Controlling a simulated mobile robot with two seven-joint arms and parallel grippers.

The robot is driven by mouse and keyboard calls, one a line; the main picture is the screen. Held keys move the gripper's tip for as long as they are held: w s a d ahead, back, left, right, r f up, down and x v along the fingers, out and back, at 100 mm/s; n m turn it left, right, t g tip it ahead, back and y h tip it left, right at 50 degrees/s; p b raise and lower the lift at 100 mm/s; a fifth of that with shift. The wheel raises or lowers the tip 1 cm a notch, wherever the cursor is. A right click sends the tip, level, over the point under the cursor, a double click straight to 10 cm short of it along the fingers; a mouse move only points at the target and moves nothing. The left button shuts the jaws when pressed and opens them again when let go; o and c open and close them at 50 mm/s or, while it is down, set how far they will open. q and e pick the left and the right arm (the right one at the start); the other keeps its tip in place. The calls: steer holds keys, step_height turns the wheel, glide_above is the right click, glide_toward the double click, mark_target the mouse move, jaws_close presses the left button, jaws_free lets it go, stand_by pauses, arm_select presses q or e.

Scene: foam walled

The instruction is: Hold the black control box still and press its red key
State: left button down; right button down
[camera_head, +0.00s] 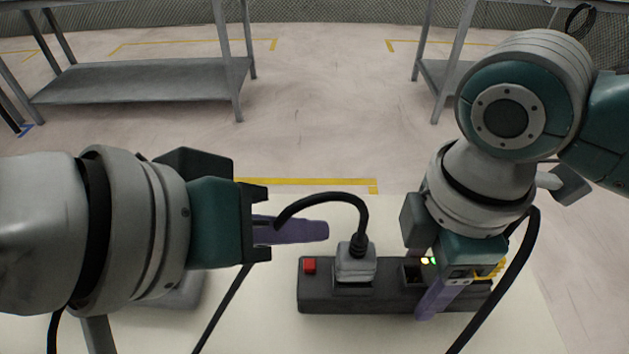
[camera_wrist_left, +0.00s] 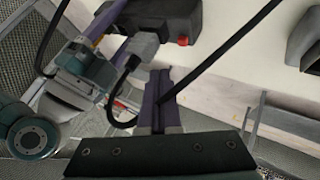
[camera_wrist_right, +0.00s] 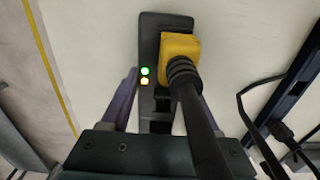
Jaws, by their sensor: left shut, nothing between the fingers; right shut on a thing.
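The black control box (camera_head: 325,297) lies on the pale tabletop. Its red key (camera_head: 310,265) is at the left end and uncovered; the key also shows in the left wrist view (camera_wrist_left: 183,40). My right gripper (camera_head: 425,283) is shut across the box's right part, a finger on either side, as the right wrist view (camera_wrist_right: 165,90) shows. My left gripper (camera_head: 328,231) is shut and empty, its purple fingers pointing right, beyond and above the key in the picture, apart from it. Its fingertips also show in the left wrist view (camera_wrist_left: 160,75).
A grey plug (camera_head: 356,266) with a black cable arching left stands in the box. A yellow plug (camera_wrist_right: 180,46) with a thick cable sits near my right gripper, by green and amber lights (camera_wrist_right: 145,76). A grey object (camera_head: 182,290) lies partly under my left arm.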

arm_select(q)
step_height(320, 180, up, 2)
stand_by(0.8)
arm_select(e)
steer(key=shift+c, duration=0.2)
jaws_free()
steer(key=shift+r, duration=0.1)
